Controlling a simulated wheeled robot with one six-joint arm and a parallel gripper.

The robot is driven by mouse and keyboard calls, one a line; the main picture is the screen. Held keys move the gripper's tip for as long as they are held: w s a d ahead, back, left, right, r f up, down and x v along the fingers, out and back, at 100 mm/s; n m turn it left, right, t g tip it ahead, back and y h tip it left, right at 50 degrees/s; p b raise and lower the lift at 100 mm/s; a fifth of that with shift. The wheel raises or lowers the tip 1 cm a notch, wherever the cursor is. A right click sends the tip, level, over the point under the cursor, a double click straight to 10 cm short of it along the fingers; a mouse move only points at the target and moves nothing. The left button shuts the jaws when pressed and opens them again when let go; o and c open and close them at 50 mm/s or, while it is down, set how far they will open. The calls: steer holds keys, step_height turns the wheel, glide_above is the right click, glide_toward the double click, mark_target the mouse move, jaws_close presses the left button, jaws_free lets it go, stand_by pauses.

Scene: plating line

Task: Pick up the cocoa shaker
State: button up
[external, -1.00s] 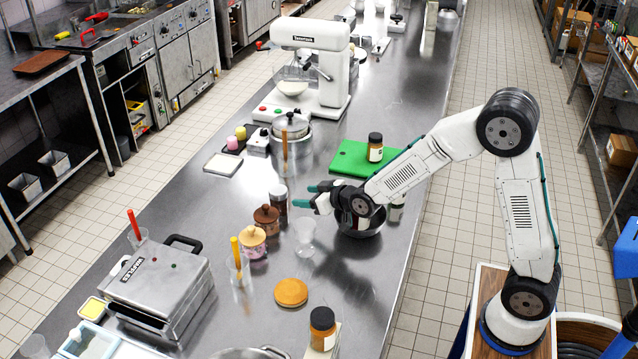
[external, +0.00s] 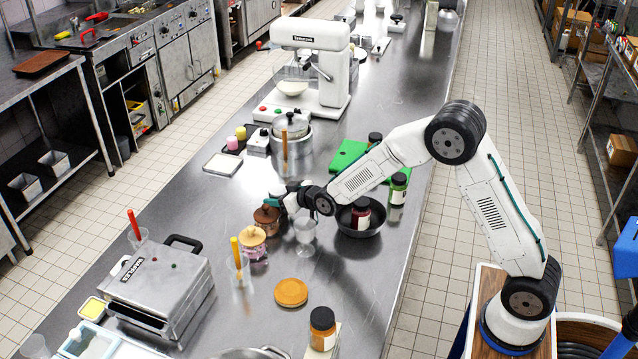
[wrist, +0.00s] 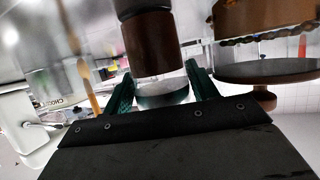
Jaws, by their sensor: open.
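The cocoa shaker (wrist: 152,45) is a dark brown cylinder with a pale lid. In the wrist view, which looks upside down, it stands between the two teal fingers of my gripper (wrist: 161,92), its lid close to them. The fingers are apart, with the shaker between or just beyond their tips; I cannot tell whether either touches it. In the external view my gripper (external: 280,199) reaches left over the counter at the shaker's spot and mostly hides it.
A pink jar (external: 253,243), a clear glass (external: 305,235) and a dark bowl with a jar (external: 345,222) are nearby. A pot (external: 292,133) and mixer (external: 315,65) stand behind.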

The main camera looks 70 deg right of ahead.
steer(key=c, duration=0.7)
